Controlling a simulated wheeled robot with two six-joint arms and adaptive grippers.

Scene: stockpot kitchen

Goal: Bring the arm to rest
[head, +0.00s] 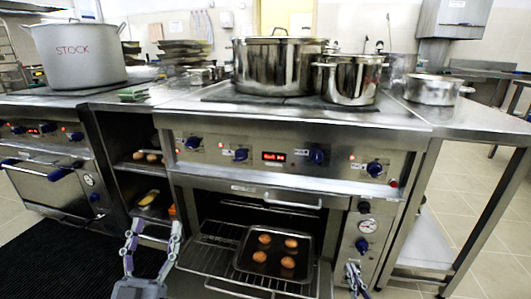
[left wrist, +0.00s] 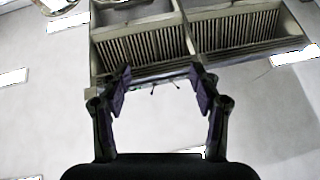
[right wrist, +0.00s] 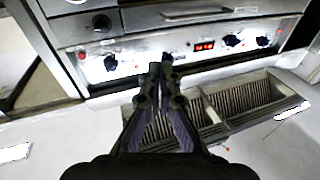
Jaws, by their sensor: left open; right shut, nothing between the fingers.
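My left gripper (head: 154,227) is low at the front, left of the oven's pulled-out rack. Its fingers are spread apart and empty, and it also shows open in the left wrist view (left wrist: 160,78). My right gripper (head: 353,268) is low in front of the oven's right side, below the dial. Its fingers are together with nothing between them, as the right wrist view (right wrist: 158,72) also shows. Neither gripper visibly touches anything. Most of both arms is out of the head view.
A dark tray (head: 240,262) with several brown round items lies on the pulled-out oven rack (head: 205,258). Pots, including a large lidded pot (head: 275,65), stand on the stove. A STOCK pot (head: 78,65) stands at left. Tiled floor (head: 500,255) is clear at right.

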